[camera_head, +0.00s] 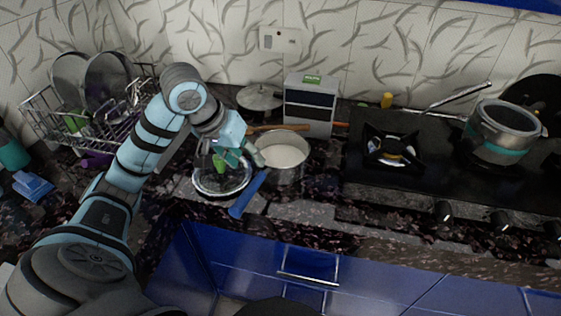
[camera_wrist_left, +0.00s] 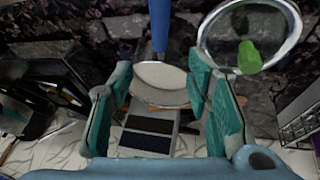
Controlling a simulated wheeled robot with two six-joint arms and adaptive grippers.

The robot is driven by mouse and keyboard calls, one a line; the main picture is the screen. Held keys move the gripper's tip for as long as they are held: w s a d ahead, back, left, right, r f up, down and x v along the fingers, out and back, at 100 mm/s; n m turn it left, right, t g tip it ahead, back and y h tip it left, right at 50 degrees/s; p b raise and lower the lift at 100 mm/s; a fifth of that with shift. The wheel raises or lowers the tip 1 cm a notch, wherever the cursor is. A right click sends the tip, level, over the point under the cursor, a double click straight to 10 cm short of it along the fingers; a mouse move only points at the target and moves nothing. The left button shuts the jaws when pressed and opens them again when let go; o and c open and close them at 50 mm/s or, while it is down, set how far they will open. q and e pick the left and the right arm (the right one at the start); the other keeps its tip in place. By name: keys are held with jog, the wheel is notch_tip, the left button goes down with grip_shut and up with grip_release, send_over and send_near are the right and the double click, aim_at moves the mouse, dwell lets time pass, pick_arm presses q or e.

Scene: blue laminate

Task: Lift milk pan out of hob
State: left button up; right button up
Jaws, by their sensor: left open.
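The milk pan (camera_head: 287,175) is a small grey metal pan with a pale inside and a blue handle (camera_head: 248,194). It stands on the dark counter, left of the hob (camera_head: 430,160). My left gripper (camera_head: 250,158) is open and empty at the pan's left rim. In the left wrist view the gripper (camera_wrist_left: 160,78) has its two green fingers spread, with the milk pan (camera_wrist_left: 158,92) seen between them and the blue handle pointing up the picture. I cannot tell whether a finger touches the pan. My right gripper is in neither view.
A round glass-like dish (camera_head: 207,187) with a green item (camera_head: 220,164) lies left of the pan. A grey box (camera_head: 310,105) stands behind it. A larger pot (camera_head: 500,135) is on the hob's right burner; the left burner (camera_head: 392,150) is bare. A dish rack (camera_head: 45,125) is far left.

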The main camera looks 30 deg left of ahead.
aim_at(258, 175)
pick_arm(q)
jog(key=x, duration=0.3)
jog(key=shift+d+f+b, duration=0.2)
jog(key=shift+f+b, duration=0.15)
jog(key=x, duration=0.2)
jog(key=b+x, duration=0.1)
jog(key=x, duration=0.1)
jog(key=b+x, duration=0.1)
jog(key=x, duration=0.1)
jog(key=shift+s+f, duration=0.15)
jog(key=shift+s, duration=0.3)
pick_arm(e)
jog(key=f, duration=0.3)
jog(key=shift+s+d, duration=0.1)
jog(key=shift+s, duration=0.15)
pick_arm(q)
jog(key=shift+c, duration=0.5)
grip_shut()
